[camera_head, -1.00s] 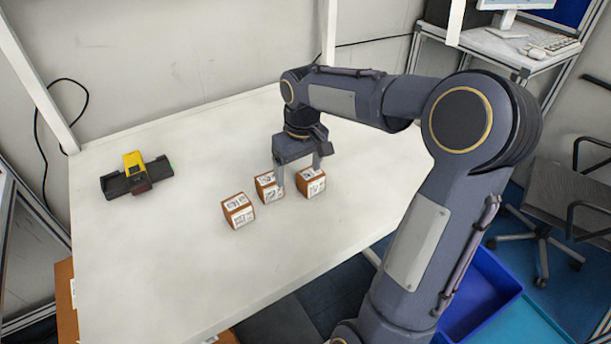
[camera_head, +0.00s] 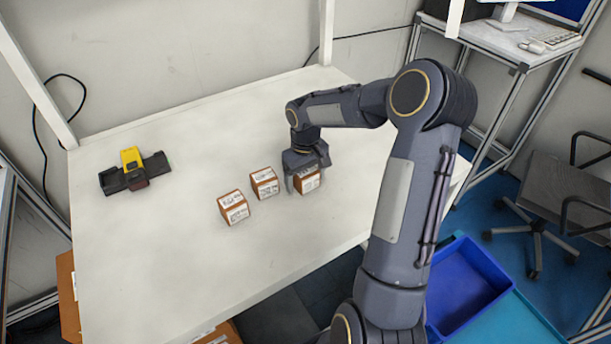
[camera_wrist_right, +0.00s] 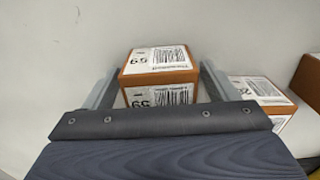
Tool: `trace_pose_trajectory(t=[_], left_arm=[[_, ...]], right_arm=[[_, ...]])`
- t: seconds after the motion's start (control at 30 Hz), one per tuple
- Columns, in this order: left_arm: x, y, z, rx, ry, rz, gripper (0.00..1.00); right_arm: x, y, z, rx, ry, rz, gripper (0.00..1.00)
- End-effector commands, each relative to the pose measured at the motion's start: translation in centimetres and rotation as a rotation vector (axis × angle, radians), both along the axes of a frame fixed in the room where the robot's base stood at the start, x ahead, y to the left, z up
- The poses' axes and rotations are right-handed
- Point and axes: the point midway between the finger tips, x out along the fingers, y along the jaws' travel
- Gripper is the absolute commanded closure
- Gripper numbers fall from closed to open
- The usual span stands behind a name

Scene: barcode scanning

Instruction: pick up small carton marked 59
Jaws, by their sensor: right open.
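The small carton marked 59 (camera_wrist_right: 158,68) is brown with white barcode labels. In the right wrist view it stands between the two fingers of my open right gripper (camera_wrist_right: 155,88), and its lower part is hidden behind the gripper body. In the head view this carton (camera_head: 308,184) is the rightmost of three, and my right gripper (camera_head: 305,178) is down around it. I cannot tell whether the fingers touch its sides. My left gripper is not in view.
Two similar cartons stand to the left, a middle one (camera_head: 264,183) and a left one (camera_head: 233,207). A black and yellow scanner device (camera_head: 135,170) lies at the table's left. The white table (camera_head: 170,260) is clear in front. Blue bins (camera_head: 465,285) stand on the floor at right.

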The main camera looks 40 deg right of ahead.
Motion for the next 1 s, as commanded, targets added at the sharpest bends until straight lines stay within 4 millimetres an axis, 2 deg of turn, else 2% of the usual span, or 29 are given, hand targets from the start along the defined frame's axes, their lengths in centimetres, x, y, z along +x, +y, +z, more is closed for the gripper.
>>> trace_pose_trajectory(t=[0.17,0.57,0.87,1.0], left_arm=[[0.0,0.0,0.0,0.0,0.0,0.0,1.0],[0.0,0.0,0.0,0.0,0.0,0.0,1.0],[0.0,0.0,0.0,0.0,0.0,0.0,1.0],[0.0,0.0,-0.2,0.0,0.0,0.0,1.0]], right_arm=[[0.0,0.0,0.0,0.0,-0.001,0.0,0.2],[0.0,0.0,0.0,0.0,-0.001,0.0,0.71],[0.1,0.0,0.2,0.0,-0.002,0.0,0.72],[0.1,0.0,1.0,-0.001,-0.003,0.0,0.72]])
